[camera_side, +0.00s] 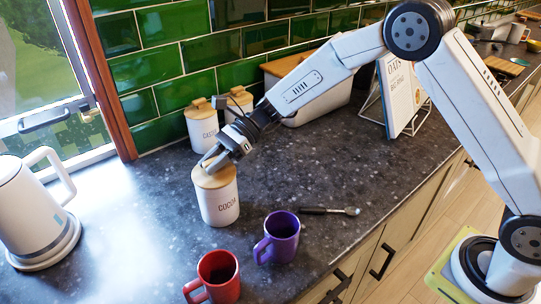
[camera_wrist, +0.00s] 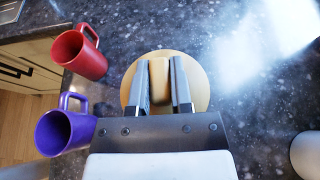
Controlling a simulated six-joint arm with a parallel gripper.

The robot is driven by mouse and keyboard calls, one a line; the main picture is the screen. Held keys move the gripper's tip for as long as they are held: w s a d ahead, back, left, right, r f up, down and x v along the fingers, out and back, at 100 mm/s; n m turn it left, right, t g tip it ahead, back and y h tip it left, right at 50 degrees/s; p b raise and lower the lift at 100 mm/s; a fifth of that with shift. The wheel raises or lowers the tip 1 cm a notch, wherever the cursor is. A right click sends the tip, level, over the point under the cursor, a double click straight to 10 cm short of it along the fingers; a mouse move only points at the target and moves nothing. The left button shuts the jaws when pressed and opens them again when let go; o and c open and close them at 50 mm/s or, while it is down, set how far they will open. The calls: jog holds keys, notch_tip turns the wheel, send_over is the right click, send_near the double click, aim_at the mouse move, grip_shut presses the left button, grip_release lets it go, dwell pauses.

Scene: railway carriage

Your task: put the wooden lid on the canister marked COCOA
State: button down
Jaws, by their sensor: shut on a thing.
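The white canister marked COCOA (camera_side: 220,204) stands upright on the dark speckled counter. The round wooden lid (camera_side: 214,177) sits over its mouth and looks level; whether it is fully seated I cannot tell. My gripper (camera_side: 212,160) comes down from the upper right and is shut on the lid's knob. In the wrist view, the two fingers of my gripper (camera_wrist: 160,88) stand on either side of the light wooden knob, with the lid (camera_wrist: 200,92) spreading out round beneath them. The canister body is hidden below the lid in that view.
A red mug (camera_side: 218,275) and a purple mug (camera_side: 279,238) stand in front of the canister, with a spoon (camera_side: 330,210) nearby. Two lidded canisters (camera_side: 202,125) stand by the green tiles. A white kettle (camera_side: 30,215) is at left. A recipe stand (camera_side: 398,95) is behind my arm.

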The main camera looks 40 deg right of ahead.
jog(key=shift+f, duration=0.25)
jog(key=shift+c, duration=2.2)
grip_release()
jog(key=shift+d, duration=0.15)
jog(key=v, duration=0.7)
jog(key=shift+d, duration=0.25)
jog(key=shift+s+r, duration=0.1)
